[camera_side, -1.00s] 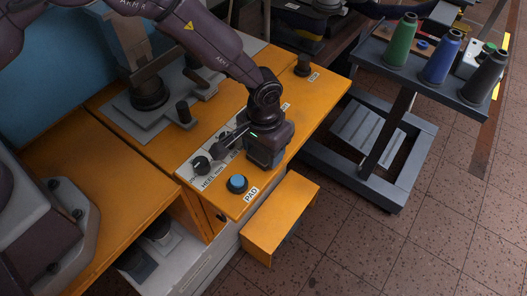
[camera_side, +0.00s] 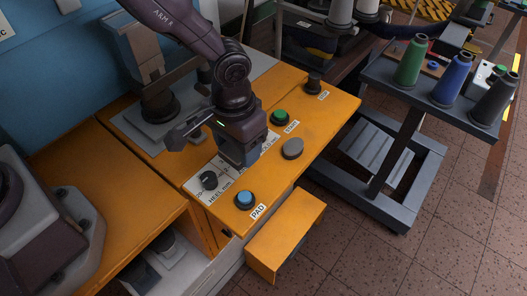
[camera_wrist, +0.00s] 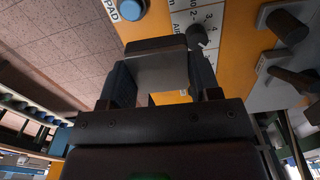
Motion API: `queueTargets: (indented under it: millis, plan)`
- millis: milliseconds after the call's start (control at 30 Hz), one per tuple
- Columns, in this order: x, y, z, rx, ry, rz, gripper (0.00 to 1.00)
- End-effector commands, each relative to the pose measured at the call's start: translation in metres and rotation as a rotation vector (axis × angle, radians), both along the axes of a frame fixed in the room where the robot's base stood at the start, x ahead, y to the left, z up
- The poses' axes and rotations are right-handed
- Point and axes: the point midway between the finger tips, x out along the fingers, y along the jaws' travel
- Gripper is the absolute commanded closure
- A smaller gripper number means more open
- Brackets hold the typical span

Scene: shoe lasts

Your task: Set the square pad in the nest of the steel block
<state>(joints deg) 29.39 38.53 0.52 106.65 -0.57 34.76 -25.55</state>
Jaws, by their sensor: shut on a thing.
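My gripper (camera_side: 240,158) is above the orange worktop, over the label strip, with its jaws pointing down. In the wrist view my gripper (camera_wrist: 160,80) is shut on a grey square-sided piece with a dark strip along its far edge, which looks like the square pad (camera_wrist: 162,72). In the side view the pad is mostly hidden by the jaws. I cannot clearly pick out the steel block or its nest. A grey metal base (camera_side: 140,125) with an upright post stands behind and left of my gripper.
The orange worktop (camera_side: 325,130) carries a blue PAD button (camera_side: 245,200), a black HEEL knob (camera_side: 209,180), a green START button (camera_side: 279,118), a dark STOP knob (camera_side: 314,83) and a grey round disc (camera_side: 292,148). A cart (camera_side: 435,90) with thread cones stands at right.

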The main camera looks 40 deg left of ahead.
Motion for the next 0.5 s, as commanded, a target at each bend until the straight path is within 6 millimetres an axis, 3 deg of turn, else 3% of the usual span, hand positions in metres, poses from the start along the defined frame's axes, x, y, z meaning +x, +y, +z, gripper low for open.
queueTargets:
  millis: [233,500]
  plan:
    - [-0.045,0.025,0.022,-0.001,-0.001,0.0,0.69]
    - [-0.062,0.034,0.047,-0.002,-0.004,0.0,0.69]
